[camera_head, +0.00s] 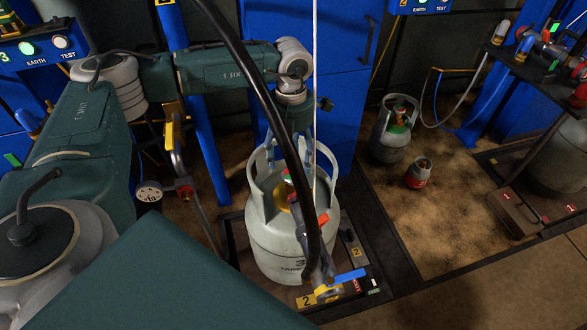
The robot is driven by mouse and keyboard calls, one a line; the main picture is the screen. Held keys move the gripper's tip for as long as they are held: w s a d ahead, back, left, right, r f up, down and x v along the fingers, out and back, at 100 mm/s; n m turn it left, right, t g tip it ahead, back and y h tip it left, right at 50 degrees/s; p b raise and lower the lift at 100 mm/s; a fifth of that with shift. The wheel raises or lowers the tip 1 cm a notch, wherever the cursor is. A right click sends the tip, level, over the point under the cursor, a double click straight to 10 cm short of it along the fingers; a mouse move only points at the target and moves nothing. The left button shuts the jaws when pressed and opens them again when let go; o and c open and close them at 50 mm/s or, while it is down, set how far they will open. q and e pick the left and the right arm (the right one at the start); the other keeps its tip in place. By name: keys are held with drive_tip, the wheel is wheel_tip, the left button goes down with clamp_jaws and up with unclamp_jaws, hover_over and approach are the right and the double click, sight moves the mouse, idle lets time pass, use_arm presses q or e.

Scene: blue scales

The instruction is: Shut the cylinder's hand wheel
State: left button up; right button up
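The grey gas cylinder (275,245) stands upright on a scale in the middle, with a guard collar around its valve. A small green and red part (288,177) shows inside the collar and looks like the hand wheel; the black hose partly covers it. My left gripper (292,160) points down over the collar from above. Its bluish fingers look spread apart above the valve, with nothing seen between them. The hose hides part of the gripper, so contact with the wheel cannot be told. My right gripper is not in view.
A thick black hose (258,80) hangs across the front of my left gripper to a filling head with a blue lever (349,276). A pressure gauge (149,192) is at left.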

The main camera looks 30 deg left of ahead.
sight(293, 173)
use_arm(q)
wheel_tip(293, 173, down, 6)
drive_tip(key=shift+w+d+r+b, duration=0.1)
drive_tip(key=shift+w+r+b, duration=0.05)
drive_tip(key=shift+b, duration=0.25)
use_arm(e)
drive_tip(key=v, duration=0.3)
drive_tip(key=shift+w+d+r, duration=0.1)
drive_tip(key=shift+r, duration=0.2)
use_arm(q)
drive_tip(key=c, duration=1.2)
drive_tip(key=shift+o, duration=0.2)
